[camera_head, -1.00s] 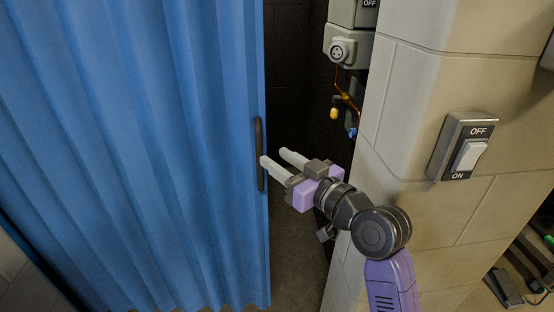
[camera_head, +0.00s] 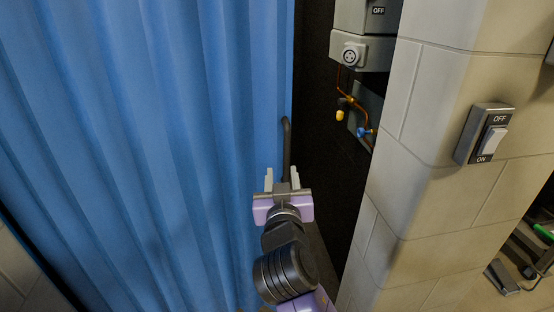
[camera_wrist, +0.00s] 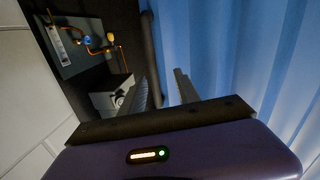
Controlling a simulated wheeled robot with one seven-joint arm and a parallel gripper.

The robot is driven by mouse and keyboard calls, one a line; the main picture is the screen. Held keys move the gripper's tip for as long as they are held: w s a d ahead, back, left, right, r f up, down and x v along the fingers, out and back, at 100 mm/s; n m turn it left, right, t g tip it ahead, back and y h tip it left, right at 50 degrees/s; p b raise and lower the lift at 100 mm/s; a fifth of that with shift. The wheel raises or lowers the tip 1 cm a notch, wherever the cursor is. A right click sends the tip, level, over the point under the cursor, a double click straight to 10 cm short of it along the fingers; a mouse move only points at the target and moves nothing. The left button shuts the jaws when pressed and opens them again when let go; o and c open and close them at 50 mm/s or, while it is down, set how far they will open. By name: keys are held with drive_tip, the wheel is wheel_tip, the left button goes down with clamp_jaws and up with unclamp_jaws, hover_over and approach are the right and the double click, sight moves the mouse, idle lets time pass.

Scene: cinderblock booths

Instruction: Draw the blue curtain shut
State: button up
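The blue curtain (camera_head: 150,140) hangs in folds across the left of the head view and fills the right of the wrist view (camera_wrist: 220,45). A dark upright handle (camera_head: 286,145) is on its right edge; it also shows in the wrist view (camera_wrist: 151,50). My gripper (camera_head: 282,176) is open at the handle's lower part, with one finger on each side of it in the picture. In the wrist view, the handle lies between my fingers (camera_wrist: 162,88), closer to the left one. Contact cannot be told.
A dark gap (camera_head: 315,140) separates the curtain edge from a pale block wall (camera_head: 415,150) on the right. Grey boxes (camera_head: 362,52) with copper pipe and valves are inside. An OFF/ON switch (camera_head: 485,134) is on the wall.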

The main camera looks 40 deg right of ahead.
sight(287, 158)
drive_tip(key=shift+m+h, duration=0.3)
drive_tip(key=shift+m, duration=0.5)
drive_tip(key=shift+s+d+r+p+x, duration=0.1)
drive_tip(key=shift+p+x, duration=0.25)
drive_tip(key=shift+x, duration=0.95)
drive_tip(key=shift+s+d+r+p+x, duration=0.15)
drive_tip(key=shift+p+x, duration=0.2)
drive_tip(key=shift+x, duration=1)
drive_tip(key=shift+s+d+f+p+x, duration=0.1)
drive_tip(key=shift+p+x, duration=0.25)
drive_tip(key=shift+x, duration=0.95)
clamp_jaws()
